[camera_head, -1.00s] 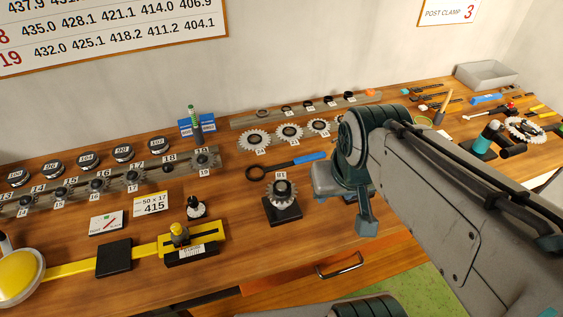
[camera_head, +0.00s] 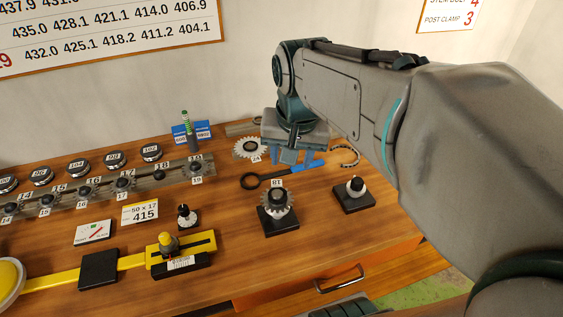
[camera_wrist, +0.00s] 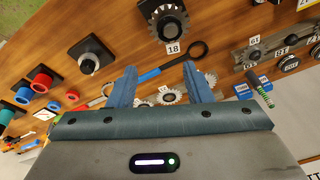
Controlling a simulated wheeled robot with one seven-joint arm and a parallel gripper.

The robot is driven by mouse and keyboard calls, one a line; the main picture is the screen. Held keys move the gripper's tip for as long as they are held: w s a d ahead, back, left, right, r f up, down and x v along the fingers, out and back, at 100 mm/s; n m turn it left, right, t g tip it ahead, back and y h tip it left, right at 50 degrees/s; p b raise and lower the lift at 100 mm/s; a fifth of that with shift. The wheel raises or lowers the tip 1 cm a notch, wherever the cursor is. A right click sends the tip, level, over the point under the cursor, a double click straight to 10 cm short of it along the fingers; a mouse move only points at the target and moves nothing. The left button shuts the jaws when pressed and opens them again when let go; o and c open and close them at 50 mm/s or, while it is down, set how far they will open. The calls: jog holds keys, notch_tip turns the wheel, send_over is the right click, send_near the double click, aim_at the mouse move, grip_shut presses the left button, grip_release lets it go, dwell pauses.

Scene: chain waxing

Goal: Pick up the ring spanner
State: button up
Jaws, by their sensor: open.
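The ring spanner (camera_head: 251,181) lies flat on the wooden bench, its black ring to the left and its blue handle to the right. My gripper (camera_head: 297,158) is open and empty, pointing down above the blue handle, with its blue fingers covering part of the view behind. In the wrist view the spanner's ring (camera_wrist: 198,48) shows to the right, and its blue handle runs between the two open fingertips (camera_wrist: 159,70). The fingers look apart from the handle; the exact height gap cannot be told.
A sprocket marked 18 on a black stand (camera_head: 278,211) is just in front of the spanner. Another black post stand (camera_head: 353,195) is to its right. Toothed sprockets (camera_head: 249,148) lie behind it. A yellow gauge (camera_head: 130,263) lies front left.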

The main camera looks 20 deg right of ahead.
jog(key=w+d+f+m+g+b, duration=0.1)
jog(key=w+d+f+m+b, duration=0.2)
jog(key=w+m+b, duration=0.5)
jog(key=m+g+b, duration=0.2)
jog(key=m, duration=0.3)
send_over(283, 172)
jog(key=d, duration=0.4)
notch_tip(283, 172, down, 5)
jog(key=f, duration=0.8)
jog(key=shift+w+a+f+b, duration=0.1)
jog(key=shift+w+f+b, duration=0.15)
jog(key=shift+b, duration=0.1)
jog(key=shift+s+a+f, duration=0.1)
jog(key=shift+s+f, duration=0.05)
jog(key=shift+f, duration=1.2)
jog(key=shift+s+a+f, duration=0.1)
jog(key=shift+f, duration=1.2)
grip_shut()
